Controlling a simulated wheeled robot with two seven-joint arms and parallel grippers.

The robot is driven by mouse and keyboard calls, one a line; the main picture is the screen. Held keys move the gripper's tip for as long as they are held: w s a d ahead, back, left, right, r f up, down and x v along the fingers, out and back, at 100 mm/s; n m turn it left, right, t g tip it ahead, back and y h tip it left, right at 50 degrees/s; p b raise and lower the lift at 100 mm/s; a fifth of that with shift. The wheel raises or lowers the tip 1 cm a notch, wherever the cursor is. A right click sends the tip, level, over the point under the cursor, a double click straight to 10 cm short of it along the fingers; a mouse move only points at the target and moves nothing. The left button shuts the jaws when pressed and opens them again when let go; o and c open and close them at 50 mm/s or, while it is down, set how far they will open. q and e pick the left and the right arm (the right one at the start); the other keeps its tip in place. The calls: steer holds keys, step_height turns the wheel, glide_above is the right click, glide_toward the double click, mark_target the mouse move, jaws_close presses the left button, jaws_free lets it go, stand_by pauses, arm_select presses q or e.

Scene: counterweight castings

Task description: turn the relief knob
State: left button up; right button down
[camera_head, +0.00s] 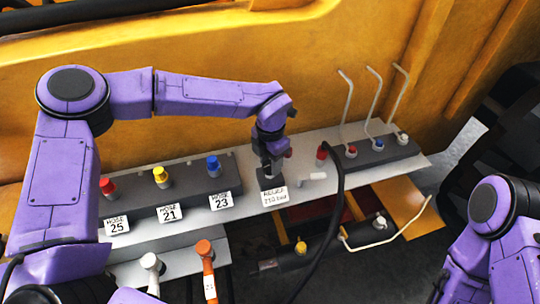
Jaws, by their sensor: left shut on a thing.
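My left gripper (269,181) points down at the pale shelf, right behind a white label (274,197) that seems to read RELIEF with a bar value. It is shut on the relief knob, which the gripper hides almost wholly, so its turn angle cannot be told. A small pale cylinder or handle (313,177) lies just right of the gripper, apart from it. My right arm shows at the lower right, but its gripper is out of the picture.
Left on the pale shelf (245,207) is a grey block with red (107,186), yellow (161,175) and blue (213,163) caps and numbered tags. A black hose (338,200) arches down from a red fitting on the right. Bent metal rods (376,105) stand behind. A yellow wall backs everything.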

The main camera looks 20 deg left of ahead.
mark_target(270, 165)
arm_select(q)
steer(key=shift+m, duration=0.3)
stand_by(0.4)
steer(key=o, duration=1.1)
steer(key=shift+c, duration=0.2)
step_height(270, 165, up, 11)
steer(key=b, duration=0.1)
steer(key=shift+f+b, duration=0.2)
steer(key=shift+b, duration=0.2)
